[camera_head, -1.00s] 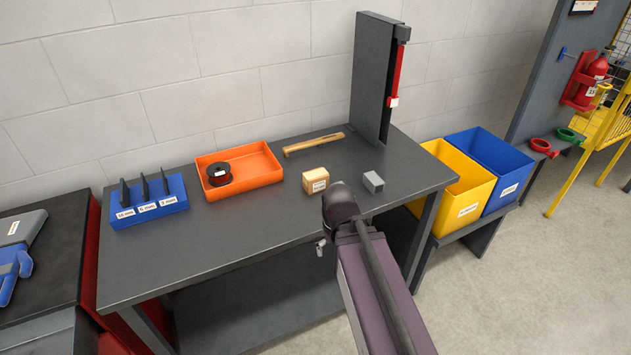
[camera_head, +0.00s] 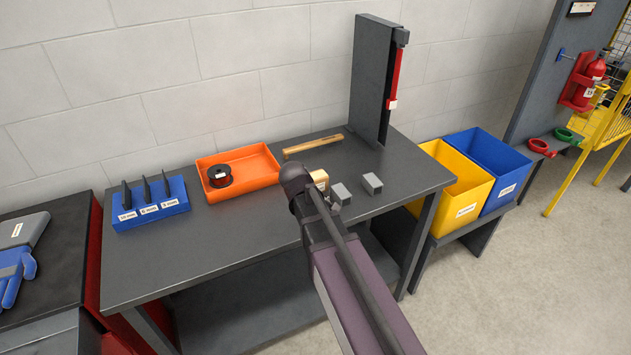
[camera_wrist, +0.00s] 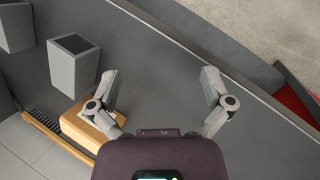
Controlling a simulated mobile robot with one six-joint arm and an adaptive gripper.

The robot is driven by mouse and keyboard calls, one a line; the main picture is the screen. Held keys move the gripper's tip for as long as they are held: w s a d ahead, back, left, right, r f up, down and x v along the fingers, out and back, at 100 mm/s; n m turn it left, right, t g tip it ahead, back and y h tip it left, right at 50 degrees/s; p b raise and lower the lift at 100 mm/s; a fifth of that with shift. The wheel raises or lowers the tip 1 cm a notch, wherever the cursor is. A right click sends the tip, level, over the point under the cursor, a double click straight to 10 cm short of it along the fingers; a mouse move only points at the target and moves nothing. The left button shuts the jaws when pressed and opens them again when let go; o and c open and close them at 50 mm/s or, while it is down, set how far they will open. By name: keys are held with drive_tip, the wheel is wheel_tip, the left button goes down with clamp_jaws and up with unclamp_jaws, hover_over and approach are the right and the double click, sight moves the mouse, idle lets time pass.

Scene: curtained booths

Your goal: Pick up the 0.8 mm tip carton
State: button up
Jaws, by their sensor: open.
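The carton is most likely the tan box with a white label; in the head view the tan box (camera_head: 320,178) stands on the dark workbench (camera_head: 255,235), mostly hidden behind my arm. It also shows in the wrist view (camera_wrist: 92,126), at lower left. Its label is too small to read. My gripper (camera_wrist: 160,80) is open and empty, with bare bench top between its fingers. The box lies just outside the left finger in the wrist view, whose base covers part of it. In the head view my arm hides the fingers.
Two grey open boxes (camera_head: 341,193) (camera_head: 372,183) stand right of the tan box. A wooden-handled tool (camera_head: 313,146), an orange tray (camera_head: 262,168) with a dark spool (camera_head: 220,176), and a blue slotted holder (camera_head: 150,208) share the bench. A grey upright stand (camera_head: 370,80) rises behind.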

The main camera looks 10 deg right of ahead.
sight(313, 176)
drive_tip(key=w+a+r+n+h, duration=0.1)
drive_tip(key=w+n, duration=0.1)
drive_tip(key=w+a+r+n+h, duration=0.1)
drive_tip(key=w+a+n, duration=0.1)
drive_tip(key=w, duration=0.1)
drive_tip(key=w+a+r+n+t+h, duration=0.1)
drive_tip(key=w+n, duration=0.1)
drive_tip(key=shift+w+a+r+n+h, duration=0.25)
drive_tip(key=shift+w+r+n+h, duration=0.05)
drive_tip(key=shift+r, duration=0.1)
drive_tip(key=w+a+r+n+t+h, duration=0.1)
drive_tip(key=w+a+r+n+h, duration=0.2)
drive_tip(key=w+a+r+n, duration=0.1)
drive_tip(key=shift+w+a+r+n+t, duration=0.3)
drive_tip(key=shift+w+a+r+n, duration=0.1)
drive_tip(key=shift+a+n, duration=0.55)
drive_tip(key=shift+d+f, duration=0.15)
drive_tip(key=b+x, duration=0.3)
drive_tip(key=x, duration=0.4)
drive_tip(key=shift+d+b, duration=0.1)
drive_tip(key=shift+b, duration=0.2)
drive_tip(key=shift+w+d+f, duration=0.2)
drive_tip(key=shift+d, duration=0.4)
